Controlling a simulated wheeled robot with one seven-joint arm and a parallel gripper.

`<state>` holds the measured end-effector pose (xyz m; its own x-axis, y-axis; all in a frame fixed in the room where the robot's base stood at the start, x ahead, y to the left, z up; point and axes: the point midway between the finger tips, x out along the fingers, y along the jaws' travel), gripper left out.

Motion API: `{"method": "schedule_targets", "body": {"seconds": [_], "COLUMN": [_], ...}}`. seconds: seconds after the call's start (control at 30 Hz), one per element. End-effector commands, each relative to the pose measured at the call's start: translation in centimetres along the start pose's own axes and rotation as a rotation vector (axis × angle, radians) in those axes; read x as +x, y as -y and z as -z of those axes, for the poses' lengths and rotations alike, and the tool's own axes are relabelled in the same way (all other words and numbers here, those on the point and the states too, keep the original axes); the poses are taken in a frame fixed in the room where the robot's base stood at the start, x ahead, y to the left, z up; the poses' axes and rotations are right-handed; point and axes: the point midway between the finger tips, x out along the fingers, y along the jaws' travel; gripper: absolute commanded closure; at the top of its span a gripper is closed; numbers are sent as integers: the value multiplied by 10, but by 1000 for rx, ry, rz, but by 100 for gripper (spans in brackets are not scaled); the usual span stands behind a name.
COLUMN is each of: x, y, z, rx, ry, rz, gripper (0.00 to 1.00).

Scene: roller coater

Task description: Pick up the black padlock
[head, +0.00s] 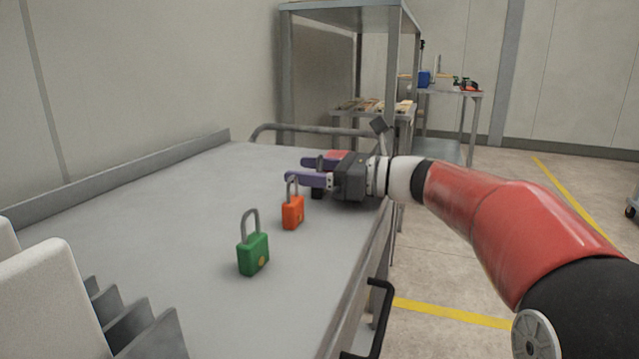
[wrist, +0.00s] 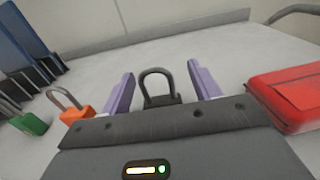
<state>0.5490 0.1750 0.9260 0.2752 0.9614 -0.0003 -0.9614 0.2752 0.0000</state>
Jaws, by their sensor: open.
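The black padlock (wrist: 162,100) stands upright with its shackle up, between the two purple fingers of my gripper (wrist: 160,75) in the wrist view. A gap shows on both sides of it, so the fingers are open around it and not clamped. The lower part of its body is hidden by the gripper housing. In the head view my gripper (head: 300,170) is low over the grey table, reaching in from the right. There the black padlock is mostly hidden; only a dark patch shows beneath the fingers.
An orange padlock (head: 292,212) stands close in front of my gripper, and a green padlock (head: 253,254) stands nearer. A red case (wrist: 292,95) lies just right of the gripper in the wrist view. Upright dividers (head: 133,325) stand front left. The table's (head: 150,215) back left is clear.

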Motion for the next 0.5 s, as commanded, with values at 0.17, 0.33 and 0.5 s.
{"method": "schedule_targets", "body": {"seconds": [0.17,0.33,0.5], "x": [0,0,0], "y": [0,0,0], "z": [0,0,0], "rx": [0,0,0], "ry": [0,0,0], "rz": [0,0,0], "gripper": [55,77,89]}}
